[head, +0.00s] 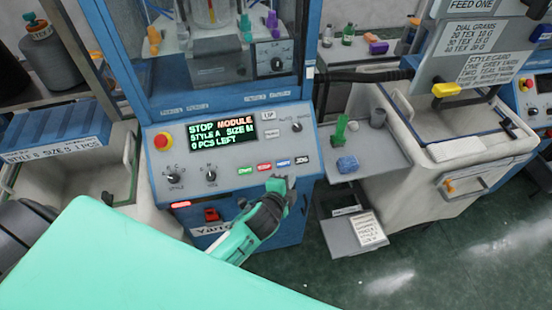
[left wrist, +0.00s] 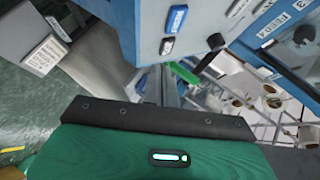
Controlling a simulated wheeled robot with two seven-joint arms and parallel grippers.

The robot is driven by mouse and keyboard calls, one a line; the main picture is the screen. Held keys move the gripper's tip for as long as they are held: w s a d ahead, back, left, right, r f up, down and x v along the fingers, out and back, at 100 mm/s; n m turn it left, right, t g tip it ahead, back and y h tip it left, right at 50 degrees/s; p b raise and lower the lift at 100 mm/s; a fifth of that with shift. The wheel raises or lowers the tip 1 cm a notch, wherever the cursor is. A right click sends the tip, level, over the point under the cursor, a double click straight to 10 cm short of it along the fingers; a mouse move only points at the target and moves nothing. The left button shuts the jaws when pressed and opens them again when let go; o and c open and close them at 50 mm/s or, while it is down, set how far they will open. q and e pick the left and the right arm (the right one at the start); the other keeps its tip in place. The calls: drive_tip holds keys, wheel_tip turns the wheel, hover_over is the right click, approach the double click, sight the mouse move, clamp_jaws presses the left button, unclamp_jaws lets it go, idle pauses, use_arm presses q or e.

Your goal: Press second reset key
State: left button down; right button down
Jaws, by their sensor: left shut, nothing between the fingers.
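The blue key (head: 283,163), whose small label seems to read RESET, sits in a row on the grey control panel (head: 222,183) of the blue machine. A green key (head: 245,170) and a red key (head: 264,167) are to its left, and a dark JOG key (head: 302,160) is to its right. My left gripper (head: 281,184) is shut and empty, just below the blue key in the head view. I cannot tell whether it touches the panel. A blue key also shows in the left wrist view (left wrist: 175,20), above the grey fingers. My right gripper is not in view.
The display (head: 222,132) reads STOP MODULE, STYLE A, SIZE M, 0 PCS LEFT. A red stop button (head: 161,140) and several knobs share the panel. Pale bins flank the machine.

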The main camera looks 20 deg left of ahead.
sight(282, 167)
use_arm(q)
wheel_tip(282, 167, up, 7)
drive_tip(key=t, duration=0.1)
drive_tip(key=shift+a+p, duration=0.35)
drive_tip(key=shift+f, duration=0.1)
drive_tip(key=shift+w+a+f+b, duration=0.5)
drive_tip(key=shift+w+f+b, duration=0.25)
drive_tip(key=shift+f+b, duration=0.3)
drive_tip(key=shift+w+a+f+b, duration=0.65)
drive_tip(key=shift+f+b, duration=0.25)
drive_tip(key=shift+f, duration=0.35)
drive_tip(key=shift+w+a+f+b, duration=0.4)
drive_tip(key=shift+w+f+b, duration=0.5)
drive_tip(key=shift+f, duration=0.25)
drive_tip(key=shift+f, duration=0.1)
drive_tip(key=shift+w+a+f, duration=0.1)
drive_tip(key=shift+a+f, duration=0.05)
drive_tip(key=shift+f, duration=0.1)
